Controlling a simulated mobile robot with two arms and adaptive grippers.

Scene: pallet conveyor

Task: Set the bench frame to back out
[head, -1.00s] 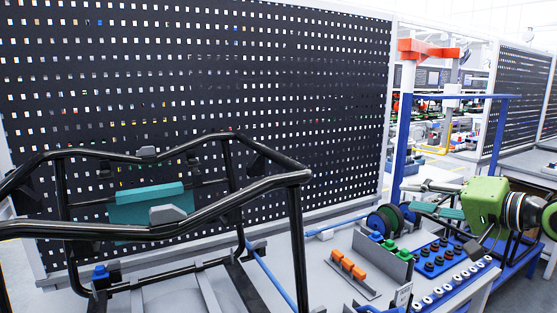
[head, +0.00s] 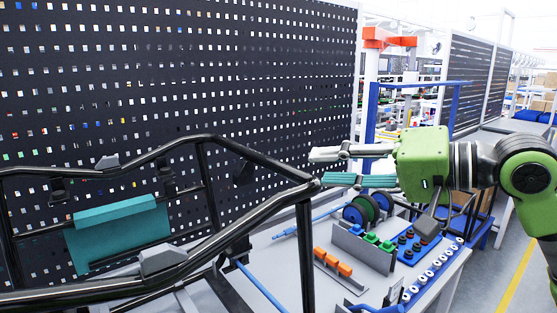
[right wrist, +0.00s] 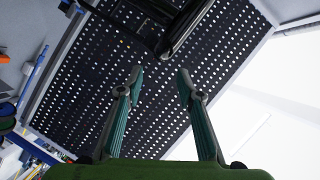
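The bench frame (head: 186,262) is a black tubular frame standing at the left of the head view, its near corner and upright at mid-picture. A teal panel (head: 117,234) shows at its left part. Part of the frame (right wrist: 172,30) shows at the top of the right wrist view, beyond the fingertips. My right gripper (head: 315,168) reaches in from the right, fingers pointing left at the frame's right corner. In the right wrist view its teal-padded fingers (right wrist: 157,75) are apart with nothing between them. My left gripper is not in view.
A black perforated board (head: 270,80) stands behind the frame. On the grey bench lie orange blocks (head: 333,262), green and blue parts on a grey rack (head: 362,247), a blue tray of rings (head: 425,268) and spools (head: 366,209). A floor aisle is at the right.

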